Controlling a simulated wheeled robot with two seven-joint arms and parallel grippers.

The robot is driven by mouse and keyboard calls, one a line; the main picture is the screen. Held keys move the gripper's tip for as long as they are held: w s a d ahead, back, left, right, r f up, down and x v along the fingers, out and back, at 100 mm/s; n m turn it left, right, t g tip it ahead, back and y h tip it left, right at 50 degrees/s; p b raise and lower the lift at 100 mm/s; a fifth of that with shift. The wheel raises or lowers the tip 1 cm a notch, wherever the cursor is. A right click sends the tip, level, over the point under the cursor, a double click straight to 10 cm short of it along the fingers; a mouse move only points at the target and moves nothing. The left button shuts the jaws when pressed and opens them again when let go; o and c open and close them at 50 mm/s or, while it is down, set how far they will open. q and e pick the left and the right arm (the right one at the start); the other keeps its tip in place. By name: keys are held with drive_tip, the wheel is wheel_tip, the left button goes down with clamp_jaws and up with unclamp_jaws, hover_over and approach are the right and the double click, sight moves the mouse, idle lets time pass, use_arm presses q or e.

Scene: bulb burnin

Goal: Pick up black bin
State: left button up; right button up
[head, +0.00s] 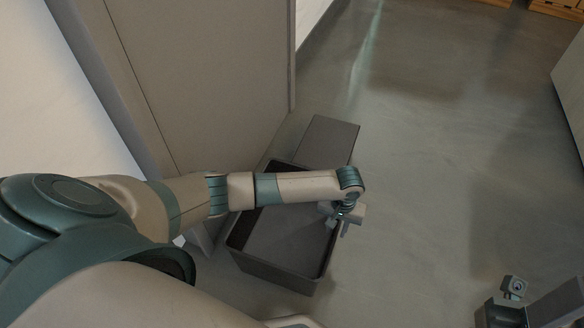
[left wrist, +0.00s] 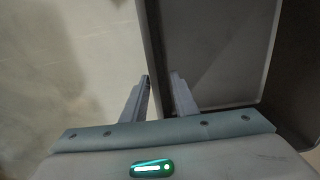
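The black bin (head: 272,271) is an open, dark rectangular tub standing upright on the floor in the head view. My left forearm crosses over it and hides part of its opening. My left gripper (head: 345,226) is at the bin's right side wall, pointing down. In the left wrist view the bin's rim (left wrist: 153,40) runs between the two fingers (left wrist: 159,78), one on the outer side and one on the inner side. The fingers are apart, and I see no clear contact with the wall. The fingers of my right gripper are not visible.
A dark grey box-like block (head: 328,140) stands just behind the bin. A tall grey-brown cabinet or panel (head: 200,80) rises to the left of it. The floor (head: 440,180) to the right is clear. Wooden crates (head: 558,9) are far at the top right.

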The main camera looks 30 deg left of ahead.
use_arm(q)
clamp_jaws()
idle(1.4)
